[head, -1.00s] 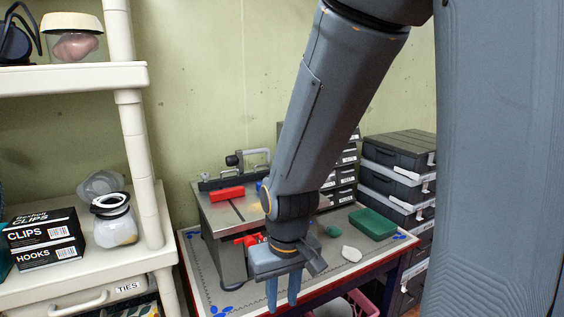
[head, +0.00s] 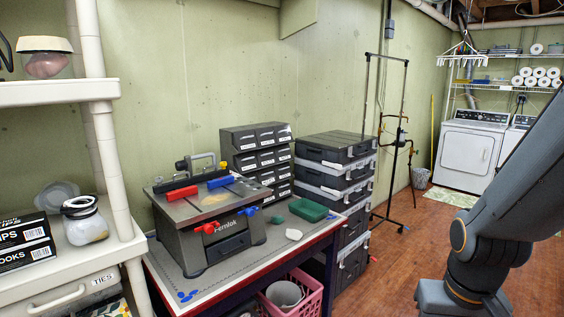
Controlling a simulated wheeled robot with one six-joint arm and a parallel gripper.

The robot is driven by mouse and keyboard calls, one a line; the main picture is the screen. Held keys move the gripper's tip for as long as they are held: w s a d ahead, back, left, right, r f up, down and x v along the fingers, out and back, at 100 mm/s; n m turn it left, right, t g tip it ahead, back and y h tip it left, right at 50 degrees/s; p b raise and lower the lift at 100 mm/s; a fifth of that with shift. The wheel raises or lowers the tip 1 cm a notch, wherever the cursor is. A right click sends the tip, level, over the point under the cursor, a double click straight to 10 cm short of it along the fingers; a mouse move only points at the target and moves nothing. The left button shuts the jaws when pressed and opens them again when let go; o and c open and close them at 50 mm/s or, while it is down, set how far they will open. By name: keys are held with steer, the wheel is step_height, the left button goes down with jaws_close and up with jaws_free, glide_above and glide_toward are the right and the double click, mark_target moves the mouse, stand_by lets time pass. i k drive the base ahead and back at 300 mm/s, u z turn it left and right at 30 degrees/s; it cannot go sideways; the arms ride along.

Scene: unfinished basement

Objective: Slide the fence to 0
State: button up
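A grey benchtop machine (head: 215,222) marked "Fernlok" stands on the workbench at left centre in the head view. A dark fence bar (head: 200,179) with a light, handle-like frame runs along the back of its top. A red block (head: 181,193) sits at the bar's left and a blue block (head: 221,182) at its right. Any scale marks or zero are too small to read. My gripper (head: 437,300) is at the bottom right, well away from the machine. Only its body shows; its fingers are below the picture edge.
The workbench (head: 262,258) also holds a green box (head: 308,210), a pale lump (head: 293,234) and small drawers (head: 262,150). Dark cases (head: 335,150) are stacked to the right. A white shelf (head: 100,255) stands close on the left. Floor (head: 400,250) is open at right.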

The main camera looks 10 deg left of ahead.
mark_target(174, 184)
steer(key=z, duration=0.3)
steer(key=i, duration=1.15)
steer(key=u, duration=1.3)
steer(key=i, duration=0.65)
steer(key=u, duration=0.75)
